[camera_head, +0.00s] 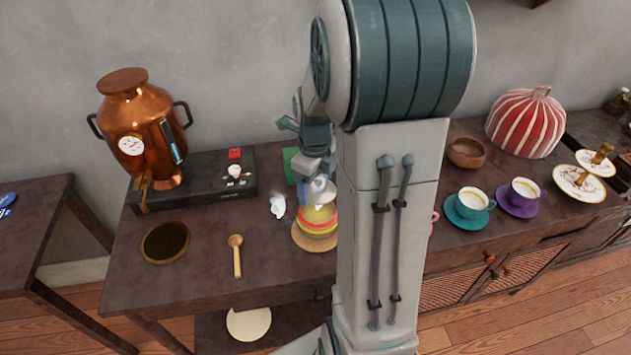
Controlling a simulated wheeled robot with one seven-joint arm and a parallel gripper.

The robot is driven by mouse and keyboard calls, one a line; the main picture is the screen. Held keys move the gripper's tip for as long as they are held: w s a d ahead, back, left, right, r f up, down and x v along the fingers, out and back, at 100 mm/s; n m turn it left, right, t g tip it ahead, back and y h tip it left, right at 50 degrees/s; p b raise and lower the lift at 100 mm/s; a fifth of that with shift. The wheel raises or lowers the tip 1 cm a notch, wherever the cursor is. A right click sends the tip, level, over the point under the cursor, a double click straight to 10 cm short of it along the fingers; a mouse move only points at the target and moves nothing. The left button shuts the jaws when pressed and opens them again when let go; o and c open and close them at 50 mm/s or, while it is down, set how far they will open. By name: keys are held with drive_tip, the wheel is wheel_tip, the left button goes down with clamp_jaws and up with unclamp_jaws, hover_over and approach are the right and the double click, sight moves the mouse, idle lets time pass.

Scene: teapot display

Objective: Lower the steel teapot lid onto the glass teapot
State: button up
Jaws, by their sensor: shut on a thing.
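The glass teapot (317,222) shows yellow and red bands and sits on a round tan coaster (301,238) near the middle of the table. My arm hides its right side. My gripper (318,178) is directly above the teapot, pointing down, and is shut on the steel teapot lid (321,193). The lid shows as a pale grey dome at the top of the teapot. I cannot tell whether it touches the rim or is a little above it.
A small white object (278,206) is left of the teapot. A wooden spoon (236,256), a dark round dish (165,242), a black box (205,178) and a copper urn (128,105) are further left. Cups on teal (462,219) and purple (510,205) saucers stand right of my arm.

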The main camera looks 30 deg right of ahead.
drive_tip(key=shift+f, duration=0.1)
drive_tip(key=shift+f+b, duration=1.15)
drive_tip(key=shift+f, duration=0.25)
drive_tip(key=shift+f, duration=0.15)
drive_tip(key=shift+f+b, duration=0.75)
drive_tip(key=shift+f, duration=0.2)
drive_tip(key=shift+f, duration=0.1)
idle(0.5)
drive_tip(key=shift+f, duration=0.2)
drive_tip(key=o, duration=1.1)
